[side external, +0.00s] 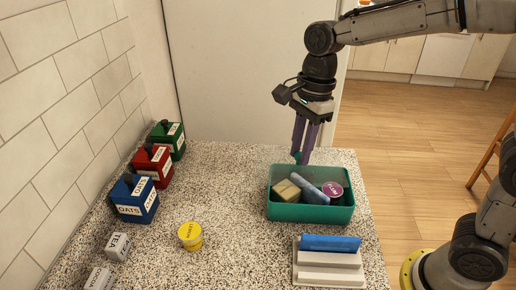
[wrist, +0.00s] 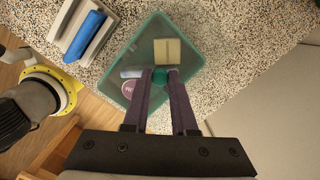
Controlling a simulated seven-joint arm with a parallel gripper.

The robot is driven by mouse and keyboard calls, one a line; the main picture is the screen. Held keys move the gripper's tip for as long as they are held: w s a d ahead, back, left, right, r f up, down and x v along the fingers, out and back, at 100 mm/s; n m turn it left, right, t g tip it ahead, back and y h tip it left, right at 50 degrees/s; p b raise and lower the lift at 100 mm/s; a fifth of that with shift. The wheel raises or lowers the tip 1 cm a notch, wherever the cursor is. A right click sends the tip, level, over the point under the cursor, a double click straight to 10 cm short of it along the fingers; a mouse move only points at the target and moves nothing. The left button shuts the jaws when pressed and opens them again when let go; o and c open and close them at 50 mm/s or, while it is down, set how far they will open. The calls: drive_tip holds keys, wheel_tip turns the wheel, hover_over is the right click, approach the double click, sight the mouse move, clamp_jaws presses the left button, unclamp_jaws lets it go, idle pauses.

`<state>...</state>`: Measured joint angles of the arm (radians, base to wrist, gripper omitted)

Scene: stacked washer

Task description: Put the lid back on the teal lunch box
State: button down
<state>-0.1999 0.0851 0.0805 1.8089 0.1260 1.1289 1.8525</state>
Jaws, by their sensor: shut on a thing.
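The teal lunch box (side external: 312,213) stands on the speckled counter's right part. It holds a yellowish block (side external: 286,190), a light blue bar (side external: 308,189) and a purple round tub (side external: 332,189). My gripper (side external: 300,158) points down above the box's back edge. Its fingers are shut on a small teal knob (wrist: 160,75), apparently the lid's handle. In the wrist view, a hazy, see-through lid (wrist: 185,75) appears to spread below the fingertips, over the box contents. Its edges are hard to separate from the box rim, so I cannot tell the gap between them.
A pale stepped rack (side external: 328,270) with a blue bar (side external: 330,243) stands in front of the box. A yellow tub (side external: 190,236) is to the left. Blue (side external: 134,198), red (side external: 152,165) and green (side external: 168,139) canisters line the wall. The middle counter is clear.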

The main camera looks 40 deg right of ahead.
sight(315, 163)
drive_tip(key=shift+s+d+r, duration=0.35)
drive_tip(key=shift+s+d, duration=0.15)
drive_tip(key=shift+s, duration=0.05)
drive_tip(key=shift+s+d+r, duration=0.35)
drive_tip(key=shift+s+d, duration=0.1)
drive_tip(key=shift+s, duration=0.1)
drive_tip(key=shift+d+r+m, duration=0.2)
drive_tip(key=shift+d+m, duration=0.05)
drive_tip(key=shift+m, duration=0.05)
drive_tip(key=shift+f, duration=3.1)
drive_tip(key=shift+f, duration=0.15)
drive_tip(key=shift+c, duration=0.8)
unclamp_jaws()
drive_tip(key=shift+r, duration=3.5)
